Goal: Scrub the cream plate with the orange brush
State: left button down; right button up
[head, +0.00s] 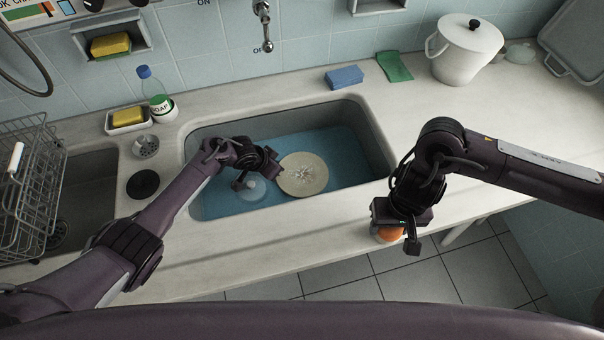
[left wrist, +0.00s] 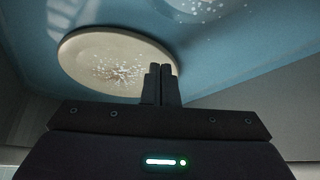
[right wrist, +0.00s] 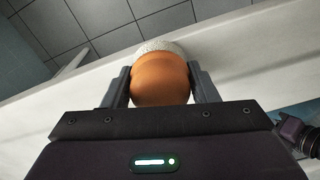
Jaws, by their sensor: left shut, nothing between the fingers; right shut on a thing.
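The cream plate (head: 303,174) lies in the blue-bottomed sink with white specks near its middle. It also shows in the left wrist view (left wrist: 90,55). My left gripper (head: 268,174) is beside the plate's left edge; its fingers (left wrist: 160,85) are together and empty, overlapping the plate's rim in the left wrist view. I cannot tell whether they touch it. My right gripper (head: 400,232) is shut on the orange brush (right wrist: 160,80) near the counter's front edge. The brush's pale bristles (right wrist: 160,47) show beyond its round orange body. In the head view the brush (head: 390,234) is partly hidden.
A round pale fixture (head: 251,188) is on the sink bottom. A soap bottle (head: 155,95), a yellow sponge (head: 128,117), a blue sponge (head: 344,77), a green cloth (head: 394,66) and a white bucket (head: 465,50) stand behind. A wire rack (head: 30,170) is left. The right counter is mostly clear.

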pick_arm(q)
jog(key=shift+f+b, duration=0.35)
jog(key=shift+b, duration=0.05)
pick_arm(e)
jog(key=shift+s+f, duration=0.1)
jog(key=shift+f, duration=0.25)
jog(key=shift+f, duration=0.1)
jog(key=shift+c, duration=0.3)
